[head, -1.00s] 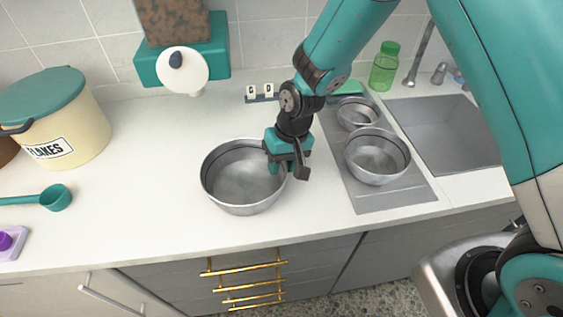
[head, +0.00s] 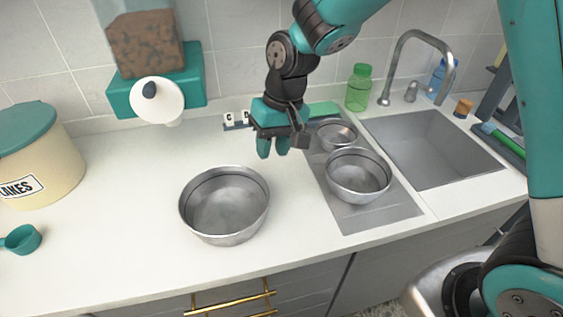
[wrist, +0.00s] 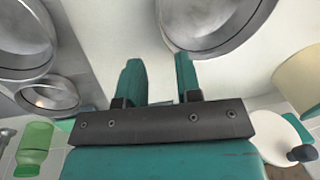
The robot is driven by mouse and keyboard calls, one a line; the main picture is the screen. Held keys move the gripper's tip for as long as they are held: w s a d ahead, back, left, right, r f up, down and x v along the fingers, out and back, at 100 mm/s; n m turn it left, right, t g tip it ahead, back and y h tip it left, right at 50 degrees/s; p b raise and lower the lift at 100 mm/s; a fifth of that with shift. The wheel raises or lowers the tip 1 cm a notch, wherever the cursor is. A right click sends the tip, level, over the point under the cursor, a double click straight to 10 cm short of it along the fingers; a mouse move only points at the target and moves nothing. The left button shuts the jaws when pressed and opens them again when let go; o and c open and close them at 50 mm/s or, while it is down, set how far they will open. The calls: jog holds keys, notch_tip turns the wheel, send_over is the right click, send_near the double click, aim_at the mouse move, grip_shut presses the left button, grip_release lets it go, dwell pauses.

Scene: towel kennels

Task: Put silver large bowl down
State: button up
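The silver large bowl (head: 225,205) stands upright and empty on the white counter (head: 110,240), left of the sink. It also shows at the top right of the wrist view (wrist: 215,25), beyond the fingertips. My gripper (head: 273,147) is raised behind and to the right of the bowl, apart from it. In the wrist view its two teal fingers (wrist: 160,75) are spread with nothing between them.
A medium silver bowl (head: 358,176) and a small one (head: 336,135) stand on the drainboard (head: 375,215) beside the sink (head: 430,145). A green bottle (head: 358,88) is behind. A canister (head: 35,160) and scoop (head: 22,239) are at left. The counter left of the large bowl is clear.

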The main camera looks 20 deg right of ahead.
jog(key=s+d+r+n, duration=0.1)
jog(key=s+r, duration=0.2)
jog(key=s, duration=0.3)
jog(key=s+d+r+n+y, duration=0.1)
jog(key=s+r+n, duration=0.1)
jog(key=s+r, duration=0.2)
jog(key=s+d+r+n, duration=0.1)
jog(key=s+r, duration=0.3)
jog(key=s, duration=0.6)
jog(key=shift+s+d+n+y, duration=0.25)
jog(key=shift+n+y, duration=0.15)
jog(key=shift+n, duration=0.1)
